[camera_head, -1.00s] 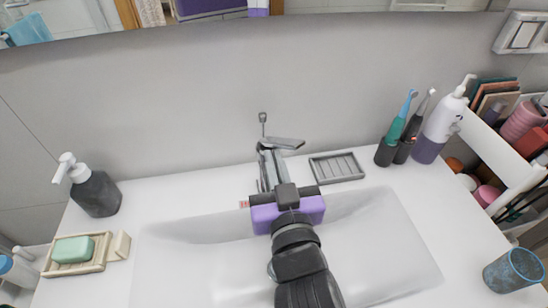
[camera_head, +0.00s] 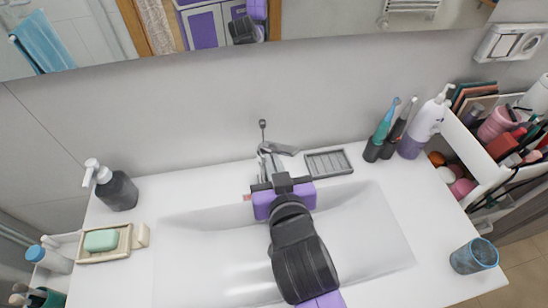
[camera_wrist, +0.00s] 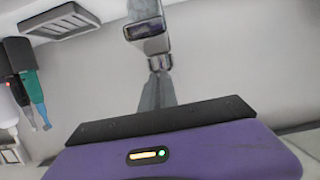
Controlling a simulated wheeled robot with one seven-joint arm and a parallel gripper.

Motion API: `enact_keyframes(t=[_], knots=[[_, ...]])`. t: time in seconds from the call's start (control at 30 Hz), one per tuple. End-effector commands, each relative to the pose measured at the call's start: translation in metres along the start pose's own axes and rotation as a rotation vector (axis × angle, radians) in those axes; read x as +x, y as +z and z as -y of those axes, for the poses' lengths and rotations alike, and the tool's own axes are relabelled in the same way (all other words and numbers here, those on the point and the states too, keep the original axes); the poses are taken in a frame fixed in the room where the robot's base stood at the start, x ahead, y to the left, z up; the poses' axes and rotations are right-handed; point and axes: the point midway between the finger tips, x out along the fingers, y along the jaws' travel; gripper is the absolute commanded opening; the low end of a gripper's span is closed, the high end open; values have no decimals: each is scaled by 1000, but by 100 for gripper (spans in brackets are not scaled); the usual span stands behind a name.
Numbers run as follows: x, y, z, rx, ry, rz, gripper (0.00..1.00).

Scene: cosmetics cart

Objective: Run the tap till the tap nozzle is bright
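The metal tap (camera_head: 280,149) stands at the back of the white basin (camera_head: 375,235), its flat lever pointing right. In the wrist view a metal part of the tap (camera_wrist: 148,28) hangs at top centre. My gripper (camera_wrist: 159,62) points at the tap, its purple palm low in the wrist view. Its slim grey fingers look closed together, with their tips just below that metal part; I cannot tell whether they touch. In the head view my arm and palm cover the front of the tap. The nozzle is not clearly visible, and I see no bright nozzle or running water.
A slatted soap tray (camera_head: 328,163) and toothbrushes (camera_head: 385,128) stand right of the tap, beside a pump bottle (camera_head: 424,125). A dark dispenser (camera_head: 117,190) and soap dish (camera_head: 104,243) are left. A blue cup (camera_head: 474,256) stands at the right edge. A mirror runs behind.

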Motion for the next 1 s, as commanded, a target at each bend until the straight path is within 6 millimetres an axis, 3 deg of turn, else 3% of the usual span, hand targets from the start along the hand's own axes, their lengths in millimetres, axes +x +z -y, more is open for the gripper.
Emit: enact_keyframes(t=[0.03, 0.17, 0.4, 0.77, 1.0], knots=[[-2, -25, 7, 7, -17, -57, 0], [-2, -25, 7, 7, -17, -58, 0], [-2, -26, 3, 6, -10, -59, 45], [-3, -25, 1, 5, -5, -59, 45], [-31, -18, 1, 5, -7, -48, 45]])
